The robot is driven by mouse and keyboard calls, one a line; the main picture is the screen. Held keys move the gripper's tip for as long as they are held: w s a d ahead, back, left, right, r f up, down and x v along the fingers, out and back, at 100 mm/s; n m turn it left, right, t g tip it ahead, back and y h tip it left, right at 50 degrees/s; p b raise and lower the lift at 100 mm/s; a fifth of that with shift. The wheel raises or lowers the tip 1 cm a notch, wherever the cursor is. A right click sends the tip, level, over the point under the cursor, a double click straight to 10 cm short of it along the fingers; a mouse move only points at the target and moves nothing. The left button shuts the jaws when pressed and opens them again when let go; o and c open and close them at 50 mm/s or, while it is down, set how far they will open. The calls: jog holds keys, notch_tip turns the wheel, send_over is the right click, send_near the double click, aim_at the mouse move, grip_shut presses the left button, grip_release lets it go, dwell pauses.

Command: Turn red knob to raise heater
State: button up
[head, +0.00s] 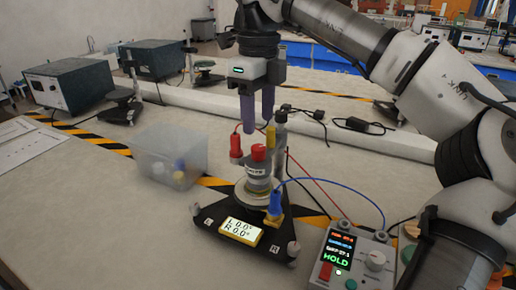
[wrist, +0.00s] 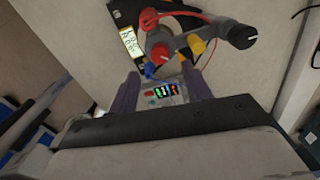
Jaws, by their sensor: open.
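The red knob (head: 258,152) sits on top of the cylindrical apparatus (head: 258,172) on a black three-footed base. In the wrist view the red knob (wrist: 161,53) is a round cap with a pale mark, just beyond my fingertips. My gripper (head: 257,120) points down with two purple fingers apart, above the red knob and not visibly touching it. In the wrist view my gripper (wrist: 160,80) is open with nothing between the fingers. A control box (head: 345,258) at the lower right shows HOLD in green. The base's yellow-framed display (head: 242,230) reads L 0.0° R 0.0°.
A red plug (head: 236,146), a yellow plug (head: 271,137) and a blue plug (head: 275,203) with cables surround the apparatus. A clear bin (head: 168,158) sits left. The table's left front is clear.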

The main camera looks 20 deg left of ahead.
aim_at(258, 147)
notch_tip(258, 147, down, 6)
jog(key=shift+f, duration=0.1)
jog(key=shift+c, duration=0.2)
jog(key=c, duration=1)
